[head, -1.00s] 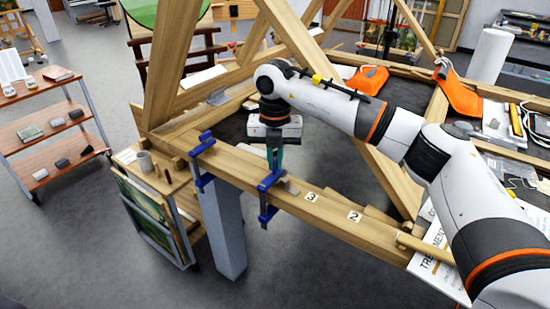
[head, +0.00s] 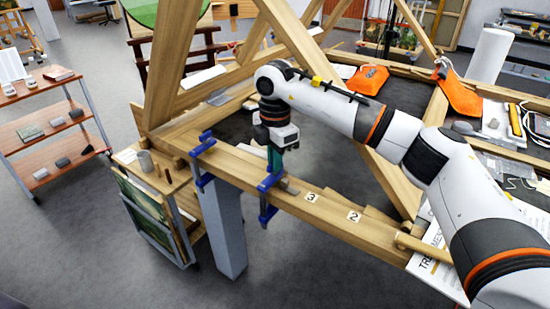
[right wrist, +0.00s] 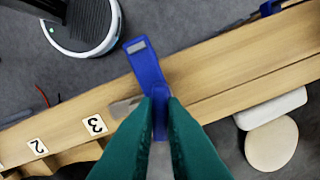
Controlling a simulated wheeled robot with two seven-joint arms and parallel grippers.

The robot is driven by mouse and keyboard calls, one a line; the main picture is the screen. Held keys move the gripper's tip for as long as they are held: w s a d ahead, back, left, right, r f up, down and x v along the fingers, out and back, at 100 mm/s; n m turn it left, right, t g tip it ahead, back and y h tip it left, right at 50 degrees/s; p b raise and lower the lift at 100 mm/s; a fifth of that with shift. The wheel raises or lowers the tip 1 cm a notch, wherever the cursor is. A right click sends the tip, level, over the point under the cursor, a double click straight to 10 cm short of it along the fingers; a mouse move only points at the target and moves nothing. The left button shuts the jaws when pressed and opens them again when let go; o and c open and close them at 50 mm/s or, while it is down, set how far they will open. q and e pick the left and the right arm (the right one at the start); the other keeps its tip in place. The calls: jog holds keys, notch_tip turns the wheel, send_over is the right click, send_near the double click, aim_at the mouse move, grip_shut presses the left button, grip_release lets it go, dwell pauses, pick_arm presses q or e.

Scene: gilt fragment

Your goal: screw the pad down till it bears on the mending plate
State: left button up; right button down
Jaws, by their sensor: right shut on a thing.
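A blue clamp (head: 266,212) sits across the edge of the wooden beam (head: 330,212); its upper arm (right wrist: 146,64) shows in the right wrist view. My right gripper (head: 273,170) points down from above with teal fingers. In the right wrist view, my right gripper (right wrist: 160,97) is shut on the blue clamp's upper part. A small grey plate (head: 290,187) lies on the beam beside the clamp and is partly hidden; it may be the mending plate. The pad and its contact with the plate cannot be made out. My left gripper is out of view.
A second blue clamp (head: 203,146) grips the beam to the left. Labels 3 (head: 311,197) and 2 (head: 354,216) lie to the right. Diagonal timbers (head: 300,45) rise behind my arm. A small cart with a mug (head: 145,160) stands at left.

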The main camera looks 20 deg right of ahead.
jog(key=shift+r+m, duration=0.15)
jog(key=shift+m, duration=1.85)
jog(key=c, duration=1.5)
grip_release()
notch_tip(320, 180, up, 12)
jog(key=shift+b, duration=0.3)
